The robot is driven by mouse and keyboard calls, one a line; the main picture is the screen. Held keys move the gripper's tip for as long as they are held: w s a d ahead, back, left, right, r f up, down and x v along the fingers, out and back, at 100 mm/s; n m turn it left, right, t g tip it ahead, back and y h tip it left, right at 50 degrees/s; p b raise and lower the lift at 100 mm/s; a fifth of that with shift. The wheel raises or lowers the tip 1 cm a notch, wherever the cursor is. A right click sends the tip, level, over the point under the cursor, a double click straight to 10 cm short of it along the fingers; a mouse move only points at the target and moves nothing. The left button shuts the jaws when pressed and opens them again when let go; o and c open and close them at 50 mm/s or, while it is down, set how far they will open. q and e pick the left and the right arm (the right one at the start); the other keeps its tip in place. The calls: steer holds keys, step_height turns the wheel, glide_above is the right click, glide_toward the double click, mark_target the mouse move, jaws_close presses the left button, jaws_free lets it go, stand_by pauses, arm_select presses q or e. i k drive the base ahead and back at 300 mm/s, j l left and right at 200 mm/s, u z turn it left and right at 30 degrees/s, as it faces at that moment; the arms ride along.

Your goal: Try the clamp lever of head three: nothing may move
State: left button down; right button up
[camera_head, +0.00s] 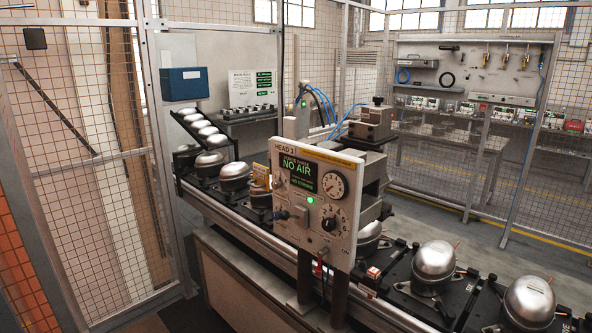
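The head 3 panel (290,239) stands in the middle of the view, upright at the near side of the conveyor line. Its screen (300,170) reads "NO AIR" in green, with a smaller green line below. A round gauge (332,185) sits right of the screen. A green light (310,200) is lit below it. A dark round knob (329,224) is at the lower right. Neither of my grippers is in view.
Silver domed compressors sit in black carriers along the conveyor, including one (434,262) right of the panel and one (234,176) left of it. A mesh fence (95,150) closes the left. A blue box (184,84) and a workbench (440,160) are behind. Floor is clear behind the line.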

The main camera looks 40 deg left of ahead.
mark_target(284, 215)
steer(key=u, duration=1.5)
